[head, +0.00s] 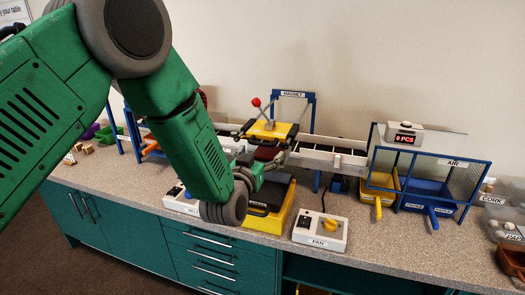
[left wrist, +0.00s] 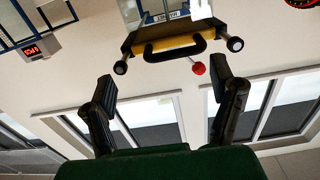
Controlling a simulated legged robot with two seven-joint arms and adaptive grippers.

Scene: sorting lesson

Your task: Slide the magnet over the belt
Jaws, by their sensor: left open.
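The magnet carriage (head: 266,129) is a yellow plate with a black handle and a red-knobbed lever, by a blue frame with a MAGNET sign (head: 292,94). It stands at the white-railed belt (head: 330,158). In the left wrist view the yellow carriage (left wrist: 168,46) appears upside down, with its black handle, small wheels and red knob. My left gripper (head: 264,160) is just in front of and below the carriage in the head view, partly covering the belt. In the left wrist view its open fingers (left wrist: 165,88) are empty, apart from the handle. My right gripper is out of view.
A yellow bin (head: 267,221) and a FAN switch box (head: 320,230) stand in front of the belt. An AIR cage (head: 446,172) with a counter box (head: 404,134) and yellow and blue drawers is at right. My left arm hides part of the left side.

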